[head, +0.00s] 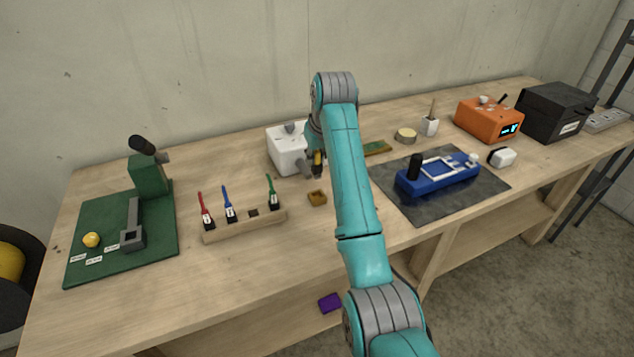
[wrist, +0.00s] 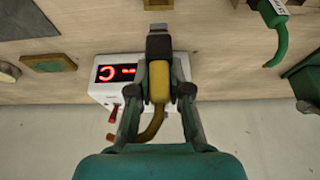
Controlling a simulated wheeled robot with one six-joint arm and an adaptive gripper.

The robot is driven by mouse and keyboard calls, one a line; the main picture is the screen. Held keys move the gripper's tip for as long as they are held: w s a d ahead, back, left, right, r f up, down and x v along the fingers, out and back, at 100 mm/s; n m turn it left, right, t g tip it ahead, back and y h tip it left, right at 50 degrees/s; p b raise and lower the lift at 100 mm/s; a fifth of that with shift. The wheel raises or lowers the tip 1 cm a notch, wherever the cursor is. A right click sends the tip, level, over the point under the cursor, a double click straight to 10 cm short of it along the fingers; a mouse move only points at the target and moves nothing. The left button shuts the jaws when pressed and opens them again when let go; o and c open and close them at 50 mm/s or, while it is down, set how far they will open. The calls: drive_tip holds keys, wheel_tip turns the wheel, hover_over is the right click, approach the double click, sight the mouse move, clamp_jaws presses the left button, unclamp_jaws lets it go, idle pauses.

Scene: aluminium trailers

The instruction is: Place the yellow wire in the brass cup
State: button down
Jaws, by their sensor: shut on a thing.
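The yellow wire (wrist: 159,82) has a black end and a curved tail and is held between the fingers of my gripper (wrist: 158,90). In the head view, my gripper (head: 313,165) is shut on the wire (head: 317,157) in front of the white box. A small square brass-coloured piece (head: 317,198) lies on the bench, nearer the front edge than my gripper; it also shows at the top of the wrist view (wrist: 138,6). A round brass-toned tin (head: 405,135) with a yellowish top stands farther right. I cannot tell for sure which is the brass cup.
The white box (head: 287,151) has a red-lit display (wrist: 122,72). A wooden rack (head: 245,225) holds red, blue and green wires at left. A green mat (head: 155,245) lies far left. A blue fixture (head: 438,175) sits on a dark mat (head: 425,208) at right.

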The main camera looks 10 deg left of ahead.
sight(317, 177)
wheel_tip(317, 177, down, 8)
drive_tip(key=shift+r, duration=0.2)
drive_tip(key=shift+f, duration=0.1)
drive_tip(key=c, duration=1.1)
unclamp_jaws()
drive_tip(key=v, duration=1.2)
